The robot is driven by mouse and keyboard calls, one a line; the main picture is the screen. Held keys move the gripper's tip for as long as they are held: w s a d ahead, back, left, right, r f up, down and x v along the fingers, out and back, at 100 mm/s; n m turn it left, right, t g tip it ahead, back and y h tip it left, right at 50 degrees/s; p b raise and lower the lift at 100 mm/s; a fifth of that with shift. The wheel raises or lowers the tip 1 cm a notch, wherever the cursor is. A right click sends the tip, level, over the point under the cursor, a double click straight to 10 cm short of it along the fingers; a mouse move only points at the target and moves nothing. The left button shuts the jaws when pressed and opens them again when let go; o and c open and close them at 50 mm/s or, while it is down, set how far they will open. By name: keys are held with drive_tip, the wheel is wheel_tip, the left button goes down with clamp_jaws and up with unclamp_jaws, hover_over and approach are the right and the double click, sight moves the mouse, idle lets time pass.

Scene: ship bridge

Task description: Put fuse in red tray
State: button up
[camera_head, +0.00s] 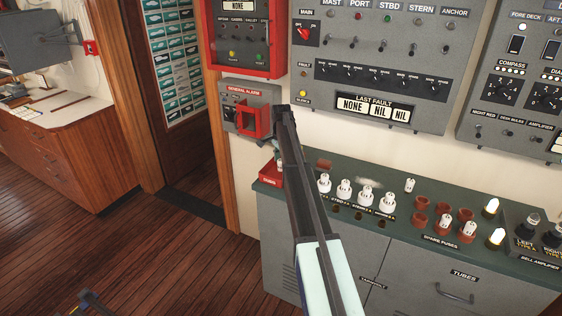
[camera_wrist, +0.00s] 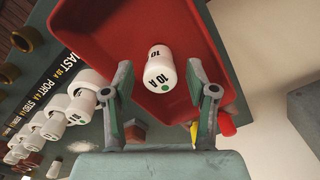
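Gaps show between the fuse and both fingers. I cannot tell exactly how the fuse rests on the tray floor. In the head view the red tray (camera_head: 270,174) is at the left end of the green counter, partly hidden by my arm. The fuse in it cannot be seen there.
White fuses stand in a row (camera_head: 356,194) right of the tray. A loose fuse (camera_head: 409,185) and brown spare-fuse holders (camera_head: 421,203) are farther right on the counter (camera_head: 470,193). The general alarm box (camera_head: 251,118) and grey switch panels (camera_head: 380,50) are on the wall behind.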

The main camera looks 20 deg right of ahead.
drive_tip(key=shift+r, duration=0.1)
wheel_tip(320, 180, up, 12)
drive_tip(key=b, duration=0.3)
idle(0.3)
